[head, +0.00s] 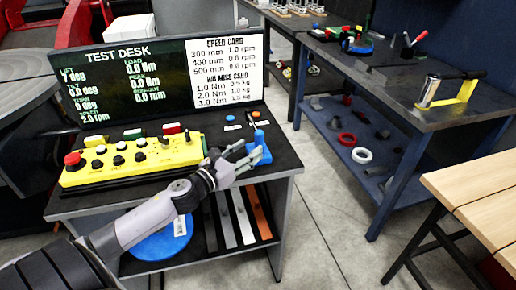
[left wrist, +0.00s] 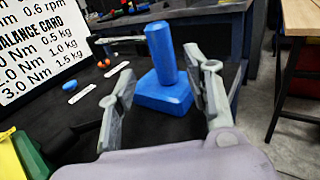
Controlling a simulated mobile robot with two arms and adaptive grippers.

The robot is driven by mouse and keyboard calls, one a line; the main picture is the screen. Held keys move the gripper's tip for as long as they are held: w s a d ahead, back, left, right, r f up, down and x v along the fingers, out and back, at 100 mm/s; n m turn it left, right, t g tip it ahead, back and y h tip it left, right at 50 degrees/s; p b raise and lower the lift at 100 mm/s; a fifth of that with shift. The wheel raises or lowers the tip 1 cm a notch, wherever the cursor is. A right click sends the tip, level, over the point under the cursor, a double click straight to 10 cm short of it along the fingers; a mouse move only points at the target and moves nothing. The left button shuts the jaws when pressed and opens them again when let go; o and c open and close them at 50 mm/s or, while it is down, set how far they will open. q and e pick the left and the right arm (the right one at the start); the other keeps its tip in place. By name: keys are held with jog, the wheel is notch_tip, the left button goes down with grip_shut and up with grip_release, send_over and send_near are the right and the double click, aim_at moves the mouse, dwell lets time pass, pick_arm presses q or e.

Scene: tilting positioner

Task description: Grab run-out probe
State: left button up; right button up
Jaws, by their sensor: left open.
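A blue upright cylinder on a blue block base, apparently the run-out probe (head: 260,147), stands near the right edge of the black test desk top (head: 285,153). In the left wrist view the probe (left wrist: 163,55) is upright, with its base resting on the desk. My left gripper (head: 244,153) is open and comes at the probe from the left in the head view. In the left wrist view its fingers (left wrist: 167,78) show on either side of the probe, which stands between or just beyond the tips. I cannot tell whether they touch it. My right gripper is not in view.
A yellow control box (head: 130,160) with knobs and a red button lies left of my gripper. The test desk screen (head: 150,75) stands behind. Small orange and blue pieces (head: 230,118) with labels lie behind the probe. A wooden table (head: 480,200) stands at right.

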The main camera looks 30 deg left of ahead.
aim_at(256, 145)
pick_arm(q)
jog(key=w, duration=0.2)
jog(key=w+d+p, duration=0.1)
jog(key=w, duration=0.2)
jog(key=shift+f, duration=0.1)
jog(key=shift+s, duration=0.1)
jog(key=shift+c, duration=0.6)
grip_shut()
dwell(0.4)
